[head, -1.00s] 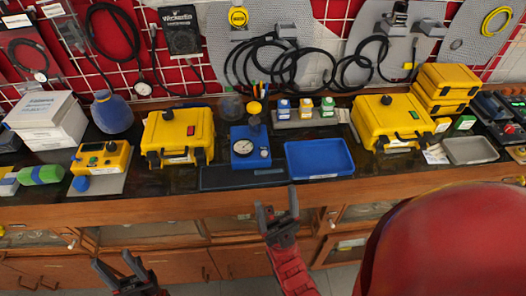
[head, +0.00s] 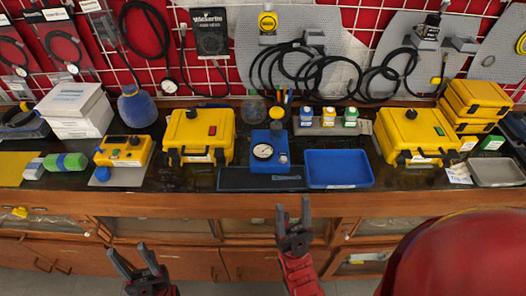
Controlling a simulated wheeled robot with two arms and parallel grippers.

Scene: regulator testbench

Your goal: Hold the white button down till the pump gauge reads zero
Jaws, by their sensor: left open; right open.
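A blue pump block (head: 271,164) stands on the bench near the middle, with a round white-faced pump gauge (head: 263,151) on its front. A small pale spot to the right of the gauge may be the white button (head: 282,158); it is too small to be sure. The gauge needle cannot be read. My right gripper (head: 293,207) is open and empty, in front of the bench edge and below the pump in the picture. My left gripper (head: 130,254) is open and empty, lower left, in front of the cabinets. Neither gripper touches the pump.
A blue tray (head: 338,182) lies right of the pump, and a dark flat mat (head: 240,181) lies in front of it. Yellow cases (head: 200,134) (head: 415,134) stand on both sides. Small bottles (head: 328,117) stand behind. The wooden bench edge (head: 200,204) runs across.

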